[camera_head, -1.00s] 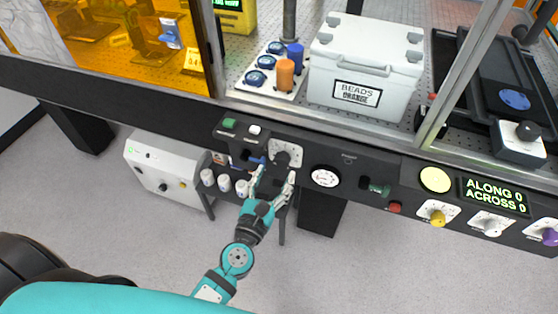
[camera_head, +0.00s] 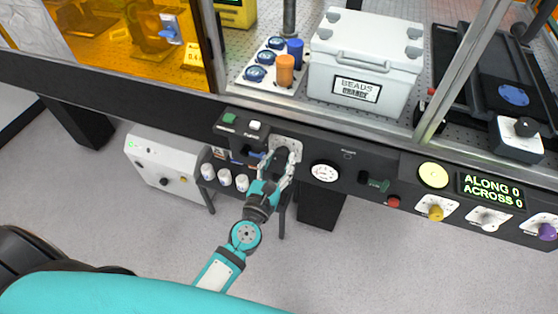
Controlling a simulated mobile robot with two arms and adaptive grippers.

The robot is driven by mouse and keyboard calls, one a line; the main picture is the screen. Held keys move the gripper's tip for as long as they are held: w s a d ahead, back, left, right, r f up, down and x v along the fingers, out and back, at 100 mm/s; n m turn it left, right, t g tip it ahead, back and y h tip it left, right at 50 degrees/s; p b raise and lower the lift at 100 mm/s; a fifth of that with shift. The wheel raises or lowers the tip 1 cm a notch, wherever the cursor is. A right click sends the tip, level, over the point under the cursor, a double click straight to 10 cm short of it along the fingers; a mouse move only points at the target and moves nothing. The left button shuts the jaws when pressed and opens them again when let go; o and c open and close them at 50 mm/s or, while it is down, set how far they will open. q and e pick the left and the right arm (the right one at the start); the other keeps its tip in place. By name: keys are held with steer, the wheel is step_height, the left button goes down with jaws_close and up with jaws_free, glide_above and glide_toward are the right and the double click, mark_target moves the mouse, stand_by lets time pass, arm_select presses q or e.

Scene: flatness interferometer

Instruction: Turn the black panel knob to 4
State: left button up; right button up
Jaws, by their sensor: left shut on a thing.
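The black panel knob (camera_head: 281,155) is on the front panel, in front of a white dial plate (camera_head: 288,143). My left gripper (camera_head: 279,161) reaches up to it from below, its fingers on either side, and is shut on the knob. The gripper hides most of the knob and the lower dial, so the pointer and the numbers cannot be read. My right gripper is not in view.
Several white jars (camera_head: 224,178) stand at lower left. A red button (camera_head: 393,201) and yellow knob (camera_head: 435,213) are further right.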

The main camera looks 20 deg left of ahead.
arm_select(q)
steer(key=shift+c, duration=0.5)
steer(key=shift+m, duration=0.4)
steer(key=m+p, duration=0.1)
steer(key=m, duration=0.2)
steer(key=m+p, duration=0.1)
steer(key=m, duration=0.3)
steer(key=shift+r, duration=0.1)
steer(key=m+p, duration=0.2)
steer(key=m, duration=0.2)
steer(key=shift+a, duration=0.1)
steer(key=m+p, duration=0.1)
steer(key=m, duration=0.2)
steer(key=shift+m, duration=0.4)
steer(key=m+p, duration=0.3)
steer(key=m, duration=0.3)
steer(key=shift+r, duration=0.1)
steer(key=m+p, duration=0.1)
steer(key=m, duration=0.4)
steer(key=shift+m+p, duration=0.35)
steer(key=shift+m, duration=0.05)
